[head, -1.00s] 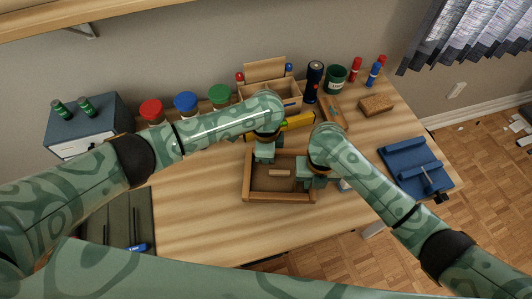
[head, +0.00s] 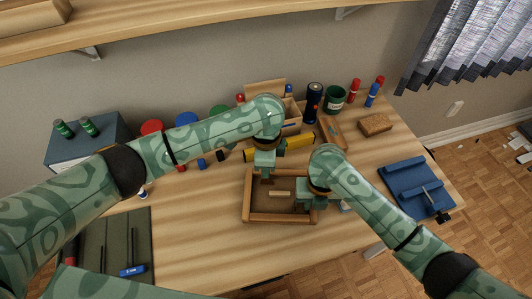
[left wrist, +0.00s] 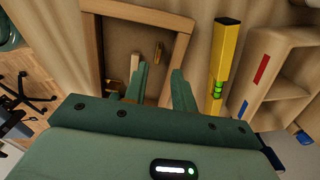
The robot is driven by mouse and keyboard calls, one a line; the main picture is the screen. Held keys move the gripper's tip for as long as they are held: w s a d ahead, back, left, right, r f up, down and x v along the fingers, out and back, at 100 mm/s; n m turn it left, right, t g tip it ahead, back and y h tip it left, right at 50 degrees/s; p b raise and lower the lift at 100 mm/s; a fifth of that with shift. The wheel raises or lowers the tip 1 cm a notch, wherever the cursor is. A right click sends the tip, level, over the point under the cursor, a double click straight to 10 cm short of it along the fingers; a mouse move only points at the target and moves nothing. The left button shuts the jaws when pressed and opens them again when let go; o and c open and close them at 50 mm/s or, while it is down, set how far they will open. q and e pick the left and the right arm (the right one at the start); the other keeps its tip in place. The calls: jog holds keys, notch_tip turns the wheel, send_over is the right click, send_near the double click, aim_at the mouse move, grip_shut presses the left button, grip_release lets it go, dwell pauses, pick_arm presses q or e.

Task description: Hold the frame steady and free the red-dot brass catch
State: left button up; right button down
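The wooden frame (head: 280,219) lies on the desk, with a small pale wooden block (head: 280,193) on its brown panel. My left gripper (head: 266,178) points down over the frame's back-left part. In the left wrist view its two green fingers (left wrist: 161,72) stand apart over the frame (left wrist: 185,22), with nothing visible gripped between them. A small brass catch (left wrist: 158,52) shows just beyond the fingertips, and the pale block (left wrist: 135,62) shows beside the left finger. I cannot make out a red dot. My right gripper (head: 309,199) is at the frame's right rim; its fingers are hidden.
A yellow level (head: 290,143) lies just behind the frame, before a wooden organiser. A blue clamp-like fixture (head: 413,185) is at right. A green mat (head: 115,240) with tools is at left. The desk in front of the frame (head: 225,235) is clear.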

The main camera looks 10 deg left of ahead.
pick_arm(q)
notch_tip(320, 180, up, 7)
jog(key=shift+f, duration=0.1)
dwell(0.3)
pick_arm(e)
jog(key=c, duration=1.3)
grip_release()
jog(key=shift+o, duration=0.2)
jog(key=shift+r, duration=0.1)
